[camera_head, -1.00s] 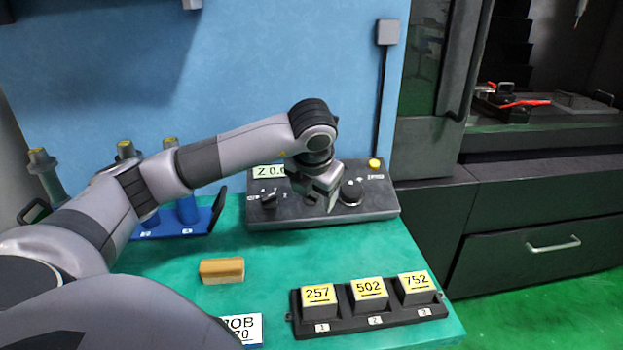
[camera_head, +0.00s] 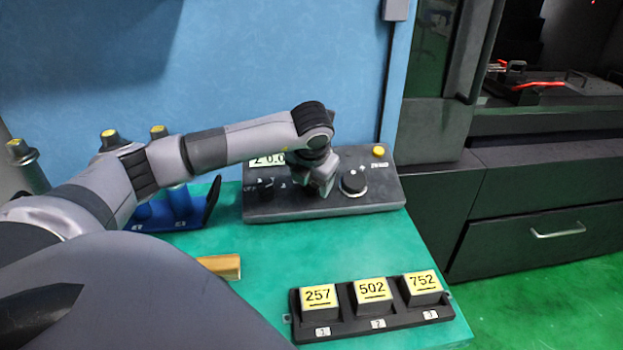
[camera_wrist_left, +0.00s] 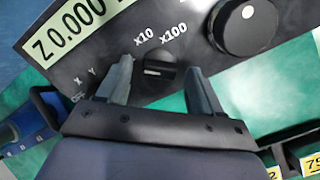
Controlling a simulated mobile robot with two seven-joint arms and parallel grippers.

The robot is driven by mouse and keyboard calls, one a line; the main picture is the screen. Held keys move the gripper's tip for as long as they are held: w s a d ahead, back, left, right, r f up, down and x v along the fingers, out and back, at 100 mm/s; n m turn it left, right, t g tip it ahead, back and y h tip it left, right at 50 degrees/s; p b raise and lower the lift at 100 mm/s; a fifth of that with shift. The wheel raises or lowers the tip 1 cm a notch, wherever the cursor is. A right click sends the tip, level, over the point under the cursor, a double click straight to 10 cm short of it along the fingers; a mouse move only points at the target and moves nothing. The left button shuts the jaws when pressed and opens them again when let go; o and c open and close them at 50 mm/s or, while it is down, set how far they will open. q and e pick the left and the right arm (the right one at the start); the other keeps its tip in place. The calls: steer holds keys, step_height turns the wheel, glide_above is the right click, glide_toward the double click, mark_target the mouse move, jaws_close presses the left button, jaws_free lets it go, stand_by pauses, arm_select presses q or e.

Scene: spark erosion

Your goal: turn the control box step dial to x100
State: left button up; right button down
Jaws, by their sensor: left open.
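The dark control box (camera_head: 345,203) stands on the green table by the blue wall. Its black step dial (camera_wrist_left: 157,76) shows in the left wrist view, with x10 and x100 printed above it. A small pale mark is on the dial; I cannot tell which label it points to. My left gripper (camera_wrist_left: 158,70) is open, with one finger on each side of the dial; I cannot tell whether they touch it. In the head view my left gripper (camera_head: 322,186) covers the step dial. My right gripper is not in view.
A large round knob (camera_head: 353,181) is right of the gripper, and the axis selector (camera_head: 265,187) is left. The display (camera_wrist_left: 72,27) reads Z 0.000. A black rack (camera_head: 375,323) holds blocks labelled 257, 502 and 752. A blue stand (camera_head: 160,222) is at left.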

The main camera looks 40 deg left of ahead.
arm_select(q)
steer(key=shift+w+a+f, duration=0.15)
steer(key=shift+f, duration=0.25)
steer(key=c, duration=1.1)
steer(key=shift+o, duration=0.2)
